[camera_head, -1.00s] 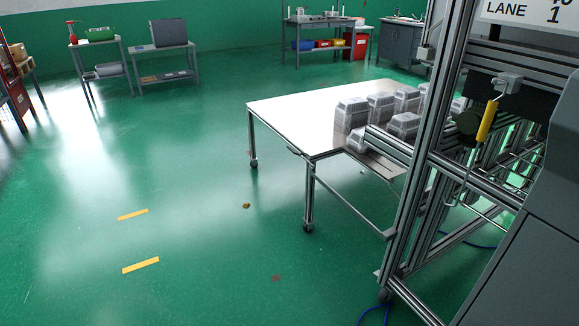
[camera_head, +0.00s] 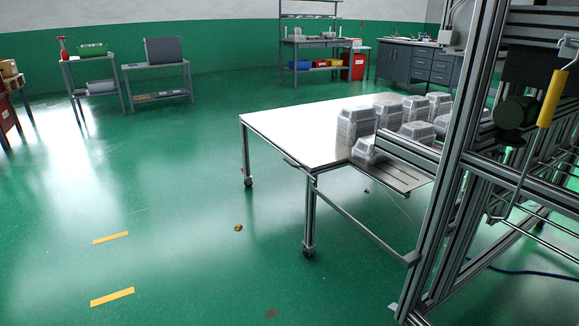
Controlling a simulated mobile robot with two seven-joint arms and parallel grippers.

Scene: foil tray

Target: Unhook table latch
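A white-topped wheeled table (camera_head: 283,126) stands against the aluminium frame (camera_head: 452,185) at the right. Foil trays (camera_head: 356,124) are stacked on its right side. A small dark fitting (camera_head: 292,163) sits on the table's near edge by the corner; I cannot tell whether it is the latch. A hooked metal rod with a yellow handle (camera_head: 552,98) hangs on the frame at the right, its hook end low on the frame. Neither of my grippers is in view.
Open green floor lies left of and in front of the table, with yellow tape strips (camera_head: 112,297). Side tables (camera_head: 158,79) and a workbench (camera_head: 318,43) stand along the back wall. A dark blue cable (camera_head: 520,271) lies on the floor beneath the frame.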

